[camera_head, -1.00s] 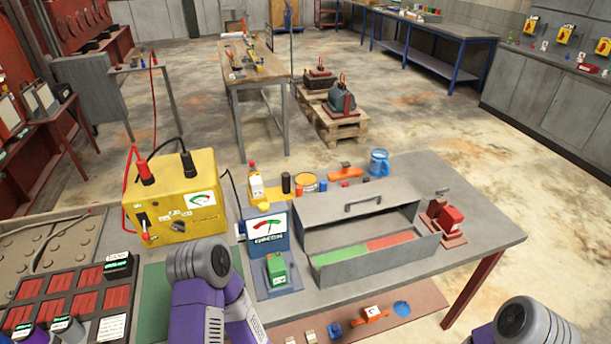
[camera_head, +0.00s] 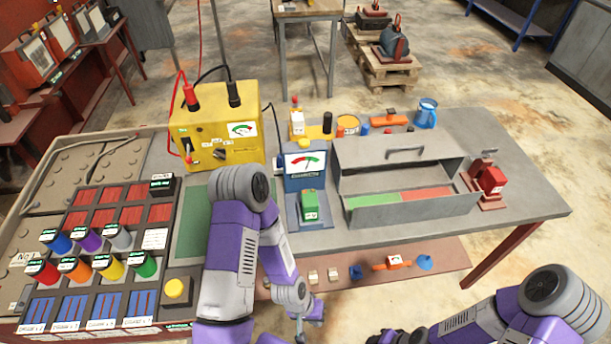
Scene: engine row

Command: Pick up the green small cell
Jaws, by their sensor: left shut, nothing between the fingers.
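A small green block (camera_head: 310,206) sits on the base of the blue gauge tester (camera_head: 303,172), in the middle of the bench. A green cylinder (camera_head: 145,264) stands in the front row of the dark rack at the left, beside the yellow one; I cannot tell which of the two is the small cell. My left gripper (camera_head: 314,313) is shut and empty. It shows low in the picture, in front of the bench and below the green block, apart from it. My right arm comes in at the bottom right; its gripper is out of view.
A yellow meter box (camera_head: 212,130) with cables stands behind the rack (camera_head: 38,304). An open grey toolbox (camera_head: 410,212) with green and red compartments is right of the tester. A red vise-like tool (camera_head: 490,182) stands at the right. The bench's right end (camera_head: 535,205) is clear.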

